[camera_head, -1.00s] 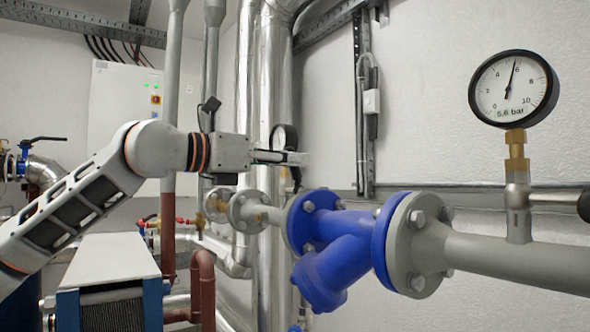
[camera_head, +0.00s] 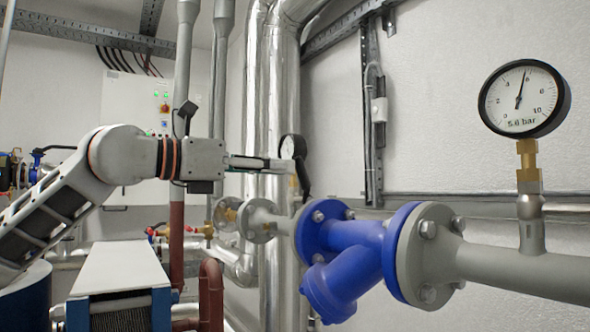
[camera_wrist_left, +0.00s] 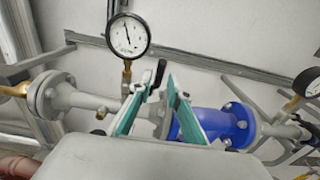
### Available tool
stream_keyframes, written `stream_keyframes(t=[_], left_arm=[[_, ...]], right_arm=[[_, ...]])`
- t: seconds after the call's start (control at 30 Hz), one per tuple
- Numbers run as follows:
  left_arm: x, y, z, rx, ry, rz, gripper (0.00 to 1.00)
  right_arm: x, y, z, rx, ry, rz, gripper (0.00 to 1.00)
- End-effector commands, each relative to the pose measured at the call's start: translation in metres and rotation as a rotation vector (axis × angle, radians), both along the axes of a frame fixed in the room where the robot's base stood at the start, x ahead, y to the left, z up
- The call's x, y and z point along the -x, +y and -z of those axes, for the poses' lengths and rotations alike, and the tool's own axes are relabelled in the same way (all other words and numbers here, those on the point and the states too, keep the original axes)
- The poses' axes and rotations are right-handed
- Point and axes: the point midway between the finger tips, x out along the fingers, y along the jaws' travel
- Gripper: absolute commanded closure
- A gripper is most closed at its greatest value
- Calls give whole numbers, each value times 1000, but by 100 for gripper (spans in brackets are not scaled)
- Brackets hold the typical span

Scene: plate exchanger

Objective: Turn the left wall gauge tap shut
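The left wall gauge (camera_head: 292,147) has a white dial and black rim; it also shows in the left wrist view (camera_wrist_left: 128,36). Its tap has a lever with a black handle (camera_wrist_left: 160,72), which slants up to the right of the brass stem in the left wrist view. In the head view the dark handle (camera_head: 303,180) shows just beyond my fingertips. My left gripper (camera_head: 288,165) points right toward the tap. Its teal-padded fingers (camera_wrist_left: 161,78) are apart, with the handle end showing between their tips; contact cannot be told. My right gripper is out of view.
A grey pipe (camera_head: 530,272) with a blue strainer (camera_head: 345,258) runs below the gauge. A larger-looking gauge (camera_head: 524,94) reading 5.6 bar stands at right. Shiny vertical pipes (camera_head: 270,100) rise behind my left gripper. A metal strut (camera_head: 372,110) is on the wall.

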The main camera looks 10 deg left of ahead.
Motion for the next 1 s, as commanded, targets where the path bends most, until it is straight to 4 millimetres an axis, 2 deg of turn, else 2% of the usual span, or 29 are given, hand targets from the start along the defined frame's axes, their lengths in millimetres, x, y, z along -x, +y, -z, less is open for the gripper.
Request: stream_keyframes(t=[0.1, 0.33, 0.8, 0.87, 0.97, 1.0], left_arm=[[17, 19, 0, 0, 0, -2, 82], [40, 40, -1, 0, 0, -2, 82], [47, 45, -3, 1, -2, 1, 82], [50, 45, -10, 1, -8, 1, 82], [63, 45, -37, 1, -34, 0, 82], [70, 45, -52, 1, -47, 1, 82]], right_arm=[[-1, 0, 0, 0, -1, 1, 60], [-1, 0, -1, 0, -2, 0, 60], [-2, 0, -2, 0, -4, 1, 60], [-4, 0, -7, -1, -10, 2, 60], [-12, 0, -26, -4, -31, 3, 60], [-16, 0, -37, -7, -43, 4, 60]])
